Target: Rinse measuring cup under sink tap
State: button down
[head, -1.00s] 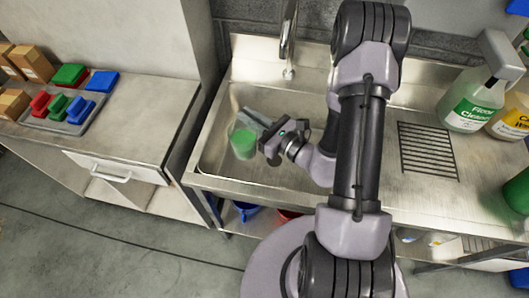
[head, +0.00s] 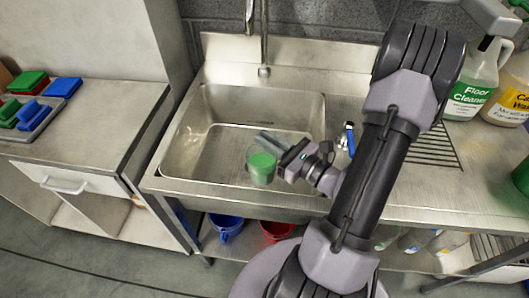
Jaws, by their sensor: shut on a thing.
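My gripper (head: 268,146) is shut on a clear measuring cup (head: 261,169) that shows green inside; whether this is its contents or its colour I cannot tell. The cup hangs over the front part of the steel sink basin (head: 215,108), right of its middle, and looks roughly upright. The gripper reaches it from the right and hides part of its rim. The tap (head: 264,45) comes down at the back of the sink, behind and apart from the cup. No water stream shows at its spout.
A small metal fitting with a blue part (head: 348,136) stands right of the basin. A drain grille (head: 433,148) and a floor cleaner jug (head: 476,85) are farther right. A counter (head: 75,130) with a tray of coloured blocks stands left. The basin's left half is clear.

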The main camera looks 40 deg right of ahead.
jog(key=shift+s+d+f, duration=0.25)
jog(key=shift+s+d, duration=0.25)
jog(key=shift+s, duration=0.05)
jog(key=shift+w+m, duration=0.1)
jog(key=shift+m, duration=0.2)
jog(key=f+m+g, duration=0.1)
jog(key=w+d+f+m+g+p, duration=0.1)
jog(key=f+m+g+p, duration=0.1)
jog(key=f, duration=0.1)
jog(key=shift+w+d+f+m+g, duration=0.1)
jog(key=shift+w+d+m+g, duration=0.2)
jog(key=shift+w+d+g, duration=0.1)
jog(key=shift+w+d+m+g+y+p, duration=0.15)
jog(key=shift+w+m+g+y+p, duration=0.25)
jog(key=shift+p, duration=1.15)
jog(key=shift+s+f+m+g+p, duration=0.2)
jog(key=shift+f+g+p, duration=0.2)
jog(key=shift+p, duration=0.2)
jog(key=shift+s+f+m+g+p, duration=0.1)
jog(key=shift+f+m+g+p, duration=0.15)
jog(key=shift+f+p, duration=0.25)
jog(key=shift+s+a+r+m+g+y+p, duration=0.1)
jog(key=shift+s+a+m+g+y+p, duration=0.35)
jog(key=shift+p, duration=1.4)
